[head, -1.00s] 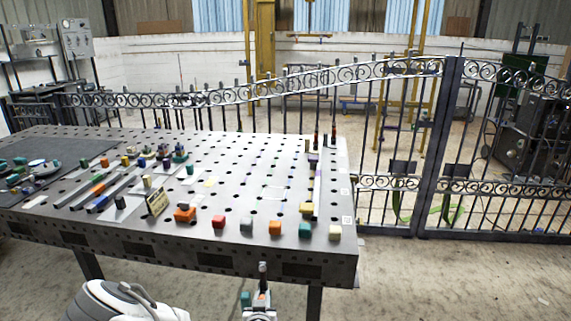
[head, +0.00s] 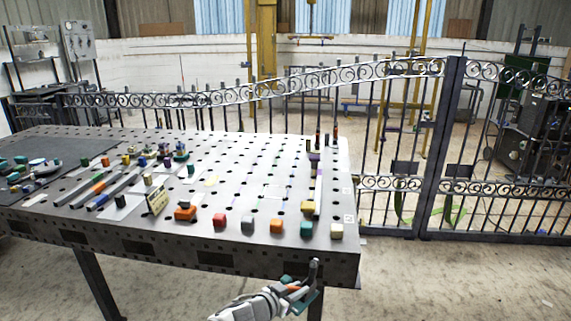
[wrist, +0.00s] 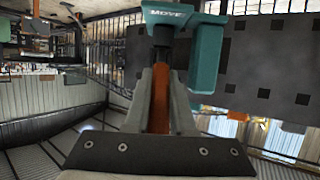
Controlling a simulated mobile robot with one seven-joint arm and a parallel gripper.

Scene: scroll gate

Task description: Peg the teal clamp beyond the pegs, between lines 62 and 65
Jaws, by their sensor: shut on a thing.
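My gripper (head: 303,286) is in front of the table's near right edge, below the tabletop. It is shut on the teal clamp (head: 313,298). In the wrist view, my gripper (wrist: 160,88) holds an orange handle of the clamp between its fingers, and the teal body (wrist: 207,55) with white lettering stands beyond the fingertips. The steel table (head: 230,262) has a grid of holes. Several dark upright pegs (head: 318,138) stand at its far right. The line numbers 62 and 65 are too small to read.
A row of small coloured blocks, including a teal one (head: 306,230) and a whitish one (head: 336,231), stands along the near edge. Rails (head: 95,187) and clutter fill the table's left. An iron gate (head: 405,165) stands behind and right. Open floor lies to the right.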

